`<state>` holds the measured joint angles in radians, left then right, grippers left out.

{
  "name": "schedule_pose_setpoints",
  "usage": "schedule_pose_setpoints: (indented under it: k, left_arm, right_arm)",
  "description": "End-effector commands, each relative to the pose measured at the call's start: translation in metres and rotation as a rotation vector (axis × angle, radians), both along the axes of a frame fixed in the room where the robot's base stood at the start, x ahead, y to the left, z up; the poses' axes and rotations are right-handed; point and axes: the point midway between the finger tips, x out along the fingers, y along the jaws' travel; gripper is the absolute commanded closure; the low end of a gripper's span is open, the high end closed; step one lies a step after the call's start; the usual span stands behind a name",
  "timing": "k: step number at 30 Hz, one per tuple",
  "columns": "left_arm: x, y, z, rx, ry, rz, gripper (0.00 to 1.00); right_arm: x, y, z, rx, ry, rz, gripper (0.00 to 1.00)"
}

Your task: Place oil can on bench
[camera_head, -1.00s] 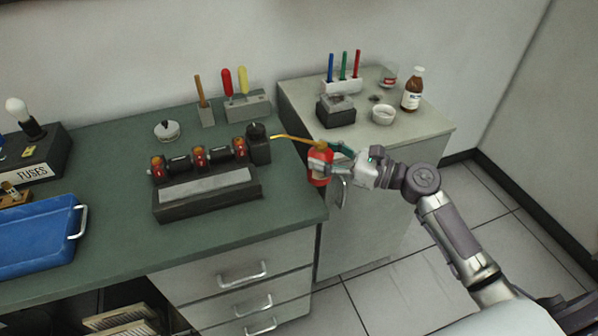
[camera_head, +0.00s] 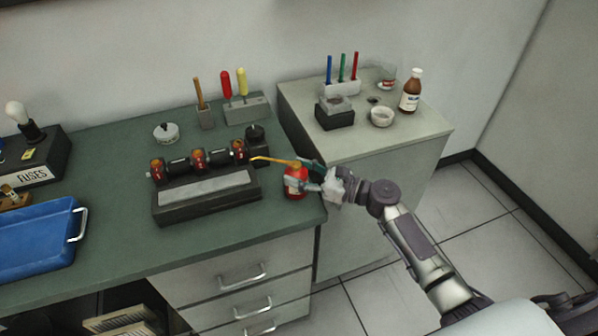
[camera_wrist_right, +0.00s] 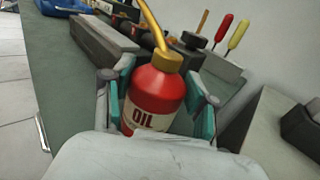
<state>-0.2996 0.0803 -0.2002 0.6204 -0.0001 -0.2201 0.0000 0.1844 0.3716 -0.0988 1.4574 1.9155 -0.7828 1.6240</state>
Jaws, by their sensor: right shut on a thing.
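The red oil can (camera_head: 296,180), with a long yellow spout, is upright at the right end of the green-topped bench (camera_head: 235,228). My right gripper (camera_head: 303,178) is shut around its body. In the right wrist view the can (camera_wrist_right: 157,92) stands between the two teal-padded fingers (camera_wrist_right: 160,108), its "OIL" label facing the camera. The can is over the bench top near its right edge; whether its base touches the surface is hidden. My left gripper is not in view.
A dark block with a pale stone (camera_head: 205,190) and a dark bottle (camera_head: 257,145) are left of the can. A blue tray (camera_head: 40,240) lies further left. The lighter cabinet (camera_head: 345,150) stands to the right. Bench space in front of the can is clear.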

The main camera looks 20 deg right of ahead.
Motion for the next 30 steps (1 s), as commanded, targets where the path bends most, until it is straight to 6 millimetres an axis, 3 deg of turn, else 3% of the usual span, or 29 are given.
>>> schedule_pose_setpoints:
  k: [2,3,7,20,30]
  left_arm:
    - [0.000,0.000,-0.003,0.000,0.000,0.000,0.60]
    - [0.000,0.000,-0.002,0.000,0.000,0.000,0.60]
    - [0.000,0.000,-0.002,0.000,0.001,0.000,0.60]
    - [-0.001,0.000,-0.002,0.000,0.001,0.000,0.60]
    - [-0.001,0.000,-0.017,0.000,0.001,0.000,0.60]
  right_arm:
    - [0.000,0.000,-0.002,0.001,-0.001,0.000,0.77]
    - [0.000,0.000,-0.002,0.000,0.000,0.000,0.37]
    - [0.000,0.000,-0.002,0.000,0.000,0.000,0.17]
    - [-0.005,-0.006,-0.001,-0.001,0.002,-0.001,0.17]
    - [-0.051,-0.056,-0.004,-0.003,0.001,-0.001,0.17]
